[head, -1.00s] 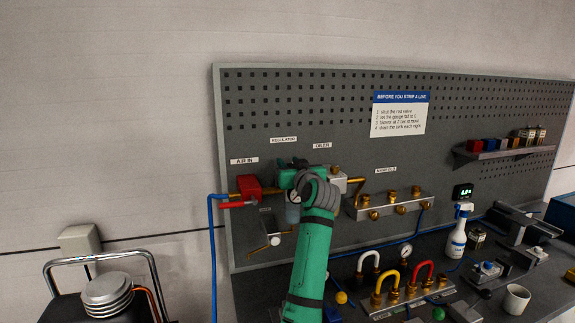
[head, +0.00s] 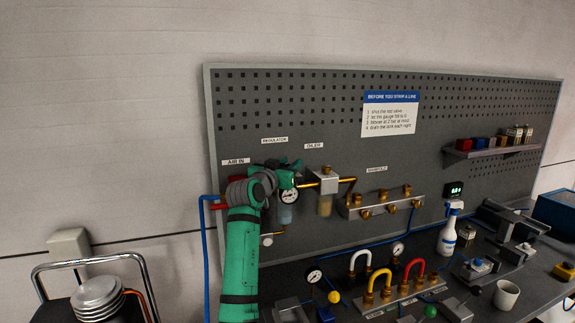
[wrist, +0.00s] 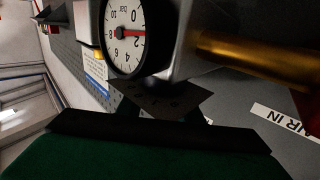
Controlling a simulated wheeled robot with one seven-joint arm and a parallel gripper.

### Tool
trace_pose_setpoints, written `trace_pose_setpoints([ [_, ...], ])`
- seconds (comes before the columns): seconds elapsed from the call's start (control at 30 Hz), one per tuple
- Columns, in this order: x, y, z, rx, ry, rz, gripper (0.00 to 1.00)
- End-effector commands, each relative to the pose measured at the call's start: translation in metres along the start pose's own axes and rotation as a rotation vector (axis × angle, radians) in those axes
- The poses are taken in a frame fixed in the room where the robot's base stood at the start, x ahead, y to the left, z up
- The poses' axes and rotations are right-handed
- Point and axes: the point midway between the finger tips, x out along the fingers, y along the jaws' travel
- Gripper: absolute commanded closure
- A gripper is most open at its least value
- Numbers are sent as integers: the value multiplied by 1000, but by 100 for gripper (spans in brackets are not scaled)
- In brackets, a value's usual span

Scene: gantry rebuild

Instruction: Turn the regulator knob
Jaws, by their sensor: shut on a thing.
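The regulator with its round white gauge (head: 288,196) is on the grey pegboard, under the REGULATOR label (head: 274,140). My gripper (head: 277,166) is at its top, shut on the regulator knob, which my gripper and wrist mostly hide. My dark gripper parts (wrist: 160,101) reach up below the body; the knob itself cannot be made out there.
My green arm covers much of the AIR IN valve. The oiler (head: 324,182) and brass manifold (head: 382,205) are to the right. A blue hose (head: 205,250) hangs at left. The bench below holds coloured hose loops (head: 414,268), a spray bottle (head: 450,228) and a mug (head: 506,294).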

Motion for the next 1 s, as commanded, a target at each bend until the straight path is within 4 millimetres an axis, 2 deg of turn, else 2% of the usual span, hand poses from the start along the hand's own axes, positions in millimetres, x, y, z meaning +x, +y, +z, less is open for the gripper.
trace_pose_setpoints([
  [0.3,0,4,0,-1,-1,91,90],
  [0.8,0,5,1,-2,-2,106,90],
  [0.83,0,5,1,-2,-2,106,63],
  [0.87,0,5,1,-2,-2,106,56],
  [0.9,0,5,1,-2,-2,106,49],
  [1.0,0,5,1,-2,-2,105,49],
])
